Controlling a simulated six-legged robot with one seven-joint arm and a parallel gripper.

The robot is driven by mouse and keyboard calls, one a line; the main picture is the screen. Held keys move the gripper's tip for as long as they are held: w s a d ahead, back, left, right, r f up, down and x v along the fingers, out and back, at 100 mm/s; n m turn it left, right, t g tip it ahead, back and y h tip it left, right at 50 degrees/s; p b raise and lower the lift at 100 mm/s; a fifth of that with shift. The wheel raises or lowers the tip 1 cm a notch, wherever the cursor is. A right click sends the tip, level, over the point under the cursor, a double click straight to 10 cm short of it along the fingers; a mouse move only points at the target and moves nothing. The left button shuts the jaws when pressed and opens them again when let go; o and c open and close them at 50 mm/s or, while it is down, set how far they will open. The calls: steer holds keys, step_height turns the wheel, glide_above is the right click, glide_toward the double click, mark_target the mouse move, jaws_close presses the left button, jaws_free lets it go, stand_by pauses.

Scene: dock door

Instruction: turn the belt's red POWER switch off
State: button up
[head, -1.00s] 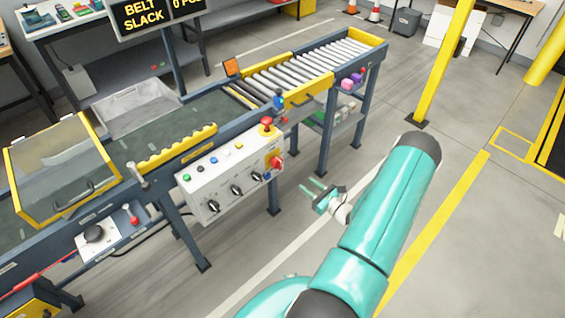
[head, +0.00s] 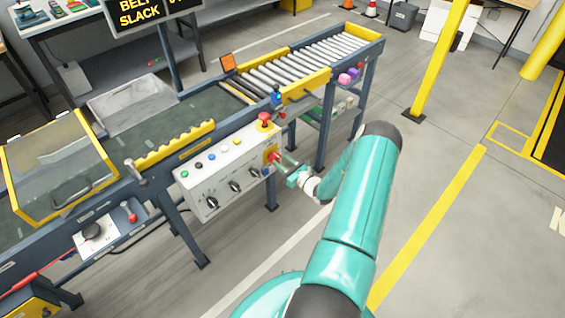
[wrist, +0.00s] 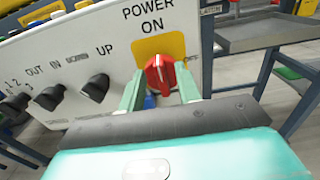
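The red POWER switch (wrist: 160,73) sits on a yellow plate (wrist: 172,46) on the white control panel (wrist: 108,50), below the words POWER and ON. Its handle stands about upright, toward ON. It shows partly behind my fingers in the head view (head: 271,156). My gripper (wrist: 159,92) is open, with one green finger to the left of the switch and one to the right. Gaps show between the fingers and the handle. In the head view my gripper (head: 281,163) reaches the panel's right end from the right.
Black knobs (wrist: 95,87) line the panel left of the switch. A red mushroom button (head: 264,118) stands above it on the panel's top. The belt's blue legs (head: 321,135) stand close behind my gripper. The floor to the right is open up to the yellow post (head: 437,65).

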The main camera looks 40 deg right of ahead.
steer(key=shift+w, duration=0.15)
jaws_close()
steer(key=shift+d+m, duration=0.1)
steer(key=shift+m, duration=0.3)
steer(key=shift+d+f+m, duration=0.2)
steer(key=shift+m, duration=2.65)
steer(key=shift+d+f+m, duration=0.2)
steer(key=shift+f+m, duration=0.05)
steer(key=shift+m, duration=2.65)
steer(key=shift+d+f+m, duration=0.2)
steer(key=shift+m, duration=2.65)
